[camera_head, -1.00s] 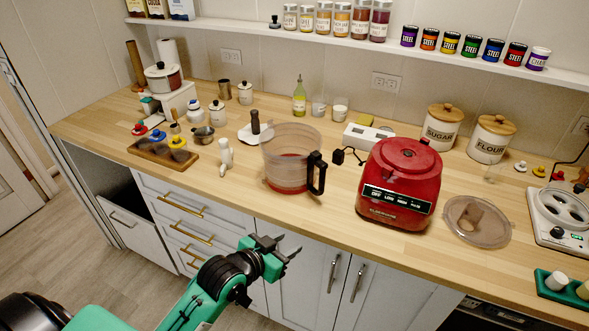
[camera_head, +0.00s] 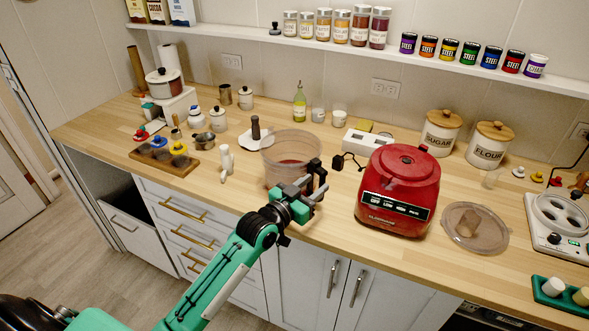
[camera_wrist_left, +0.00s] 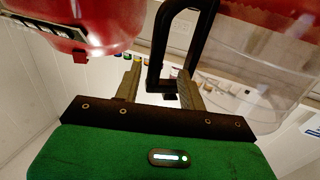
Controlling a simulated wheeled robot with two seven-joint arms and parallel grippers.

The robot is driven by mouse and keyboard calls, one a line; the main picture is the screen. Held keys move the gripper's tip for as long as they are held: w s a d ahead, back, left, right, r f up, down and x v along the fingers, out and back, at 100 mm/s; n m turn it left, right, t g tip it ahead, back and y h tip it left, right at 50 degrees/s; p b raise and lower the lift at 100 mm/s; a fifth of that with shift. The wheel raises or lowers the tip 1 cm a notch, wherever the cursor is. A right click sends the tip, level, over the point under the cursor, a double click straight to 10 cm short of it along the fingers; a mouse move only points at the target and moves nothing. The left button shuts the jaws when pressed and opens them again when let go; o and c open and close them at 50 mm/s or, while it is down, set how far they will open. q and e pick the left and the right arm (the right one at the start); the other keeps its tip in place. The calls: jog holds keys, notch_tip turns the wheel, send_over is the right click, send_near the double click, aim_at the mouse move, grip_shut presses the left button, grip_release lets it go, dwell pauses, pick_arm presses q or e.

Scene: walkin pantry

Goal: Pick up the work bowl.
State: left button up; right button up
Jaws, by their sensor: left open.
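The work bowl (camera_head: 283,150) is a clear round container with a red base inside and a black handle on its right side. It stands upright on the wooden counter, left of the red processor base (camera_head: 398,190). My left gripper (camera_head: 318,183) is open at the handle, in front of the bowl's right side. In the left wrist view the two fingers (camera_wrist_left: 160,85) stand on either side of the black handle (camera_wrist_left: 158,48), with gaps showing. The bowl's clear wall (camera_wrist_left: 255,55) fills the right of that view. My arm hides the bowl's lower front. My right gripper is out of view.
A clear lid (camera_head: 478,232) lies right of the processor base. A white box (camera_head: 362,143) and black plug are behind. Cabinet fronts drop below the counter edge.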

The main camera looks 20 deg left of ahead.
aim_at(320, 183)
pick_arm(q)
jog(key=p+x, duration=0.1)
jog(key=x, duration=0.3)
jog(key=shift+w+d+p, duration=0.25)
jog(key=shift+d+p, duration=0.1)
jog(key=shift+d, duration=0.1)
jog(key=shift+w+d+f, duration=0.1)
jog(key=shift+w+f, duration=0.05)
jog(key=shift+w, duration=0.15)
jog(key=shift+c, duration=0.2)
grip_shut()
